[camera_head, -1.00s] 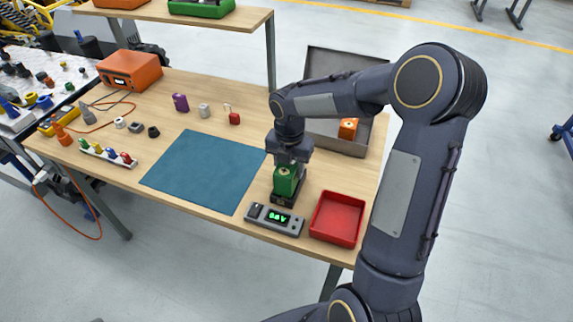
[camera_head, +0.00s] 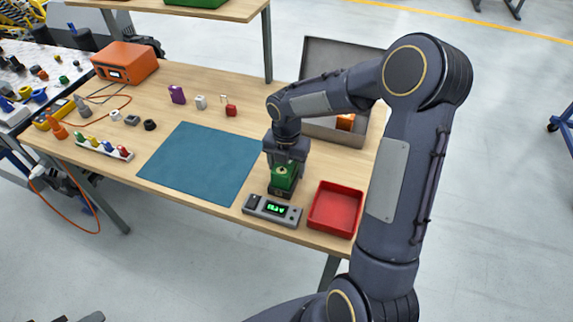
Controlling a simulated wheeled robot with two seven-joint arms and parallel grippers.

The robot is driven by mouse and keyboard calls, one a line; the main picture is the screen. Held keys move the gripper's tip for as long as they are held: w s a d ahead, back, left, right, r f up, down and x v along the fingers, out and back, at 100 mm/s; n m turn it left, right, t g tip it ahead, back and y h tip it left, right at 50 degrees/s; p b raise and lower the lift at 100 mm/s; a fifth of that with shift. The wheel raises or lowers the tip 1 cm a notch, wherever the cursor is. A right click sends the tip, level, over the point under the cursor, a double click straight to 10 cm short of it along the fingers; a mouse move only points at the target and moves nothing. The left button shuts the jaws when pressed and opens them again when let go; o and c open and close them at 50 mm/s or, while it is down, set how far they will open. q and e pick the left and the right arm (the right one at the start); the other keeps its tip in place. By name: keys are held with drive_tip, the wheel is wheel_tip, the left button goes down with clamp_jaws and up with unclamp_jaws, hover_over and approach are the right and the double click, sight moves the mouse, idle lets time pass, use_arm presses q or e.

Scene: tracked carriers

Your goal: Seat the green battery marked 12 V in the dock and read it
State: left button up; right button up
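The green battery (camera_head: 283,179) stands upright in the dark dock (camera_head: 281,193), right of the blue mat. Its marking is too small to read. My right gripper (camera_head: 286,166) points down at the battery's top, with its fingers around it; whether they press on it I cannot tell. The grey meter (camera_head: 254,203) in front of the dock has a lit green display, which seems to read about 12 V, though the digits are blurred. A dark tip at the bottom left edge seems to be my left gripper (camera_head: 82,318), mostly cut off.
A red tray (camera_head: 335,230) stands just right of the meter. A grey open case (camera_head: 325,53) with an orange item is behind my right arm. The blue mat (camera_head: 200,163) is bare. Small parts and an orange box (camera_head: 125,62) are at the left.

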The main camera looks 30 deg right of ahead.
wheel_tip(320, 180, up, 12)
drive_tip(key=shift+r+p, duration=0.1)
drive_tip(key=shift+p, duration=0.3)
drive_tip(key=s+a+r+m+t+y, duration=0.1)
drive_tip(key=s+a+m+t+y, duration=0.1)
drive_tip(key=s+m, duration=0.9)
drive_tip(key=s+a+r+m+t+y, duration=0.1)
drive_tip(key=s+a+m+t, duration=0.2)
drive_tip(key=s+m, duration=0.8)
drive_tip(key=a+m, duration=0.2)
drive_tip(key=m, duration=0.3)
drive_tip(key=shift+a+m+t+y, duration=0.15)
drive_tip(key=shift+m+t+y, duration=0.15)
drive_tip(key=shift+m+y, duration=0.1)
